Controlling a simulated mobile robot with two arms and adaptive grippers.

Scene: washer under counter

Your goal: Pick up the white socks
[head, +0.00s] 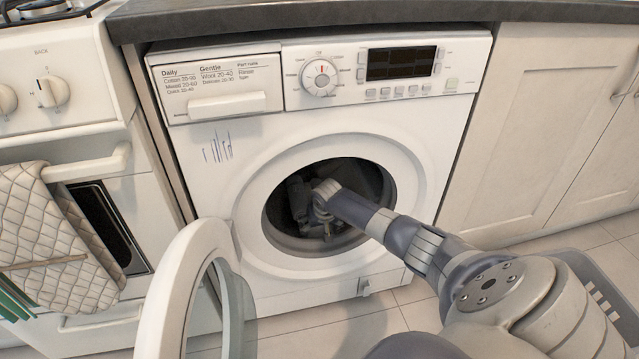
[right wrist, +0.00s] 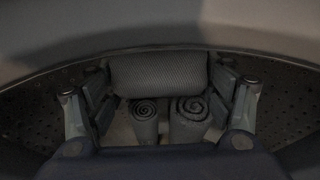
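In the right wrist view, a folded bundle that looks like socks (right wrist: 160,72) lies in the dim washer drum. Two rolled ends (right wrist: 143,108) face the camera below a thick textured fold. The bundle looks grey in the shadow, so its true colour is hard to tell. My right gripper (right wrist: 160,98) is open, with one finger on each side of the bundle. I cannot tell whether the fingertips touch it. In the head view, my right gripper (head: 325,227) is inside the drum and the socks cannot be made out. My left gripper is not in view.
The washer (head: 200,140) stands under a dark counter (head: 330,14). Its round door (head: 180,285) hangs open to the left. My right arm passes through the round opening (head: 270,215). An oven with a towel (head: 50,240) is at left. A grey basket (head: 600,290) is at lower right.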

